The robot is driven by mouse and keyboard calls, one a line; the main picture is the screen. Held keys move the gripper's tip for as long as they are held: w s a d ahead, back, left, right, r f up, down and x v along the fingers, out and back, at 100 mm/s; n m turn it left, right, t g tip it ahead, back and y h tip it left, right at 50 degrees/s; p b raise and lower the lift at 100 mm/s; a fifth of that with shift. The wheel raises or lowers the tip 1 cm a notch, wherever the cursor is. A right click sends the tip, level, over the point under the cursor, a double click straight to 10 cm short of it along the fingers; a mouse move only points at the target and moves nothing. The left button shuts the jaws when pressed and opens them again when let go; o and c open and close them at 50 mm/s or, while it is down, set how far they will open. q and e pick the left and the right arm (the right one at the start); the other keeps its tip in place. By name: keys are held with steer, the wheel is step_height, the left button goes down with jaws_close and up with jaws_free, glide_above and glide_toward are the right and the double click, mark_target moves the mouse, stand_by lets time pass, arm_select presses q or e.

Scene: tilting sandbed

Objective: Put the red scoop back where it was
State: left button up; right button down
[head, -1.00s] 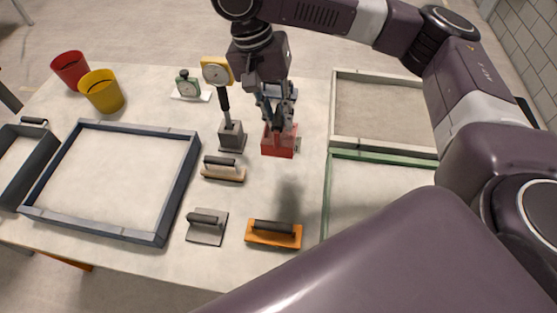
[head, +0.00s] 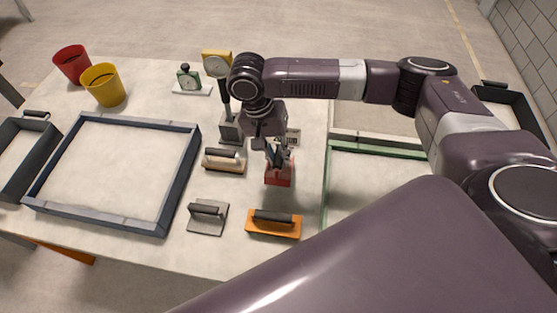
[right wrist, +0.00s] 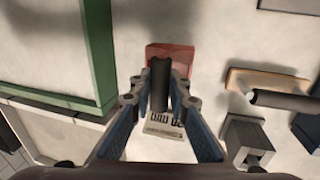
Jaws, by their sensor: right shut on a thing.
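The red scoop (head: 279,176) is below my right gripper (head: 277,156) in the head view, right of the wood-based float. My right gripper is shut on its dark handle. In the right wrist view the scoop's red body (right wrist: 170,55) shows beyond the fingertips (right wrist: 160,95), with the dark handle (right wrist: 160,80) between them. The scoop is close to the table top; I cannot tell if it touches. A small printed label (head: 293,138) lies on the table behind it, and also shows in the right wrist view (right wrist: 165,130). My left gripper is not in view.
A grey float (head: 207,217) and an orange float (head: 273,224) lie nearer. A green-edged frame (head: 376,149) is on the right, a dark frame (head: 181,180) on the left.

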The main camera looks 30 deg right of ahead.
steer(key=shift+a+x, duration=0.2)
steer(key=shift+x, duration=0.95)
steer(key=shift+w+f, duration=0.15)
steer(key=shift+f, duration=0.1)
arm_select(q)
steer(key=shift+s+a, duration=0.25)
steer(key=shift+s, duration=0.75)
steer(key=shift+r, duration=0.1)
arm_select(e)
steer(key=c, duration=1.8)
jaws_free()
steer(key=shift+f, duration=0.1)
steer(key=shift+c, duration=0.2)
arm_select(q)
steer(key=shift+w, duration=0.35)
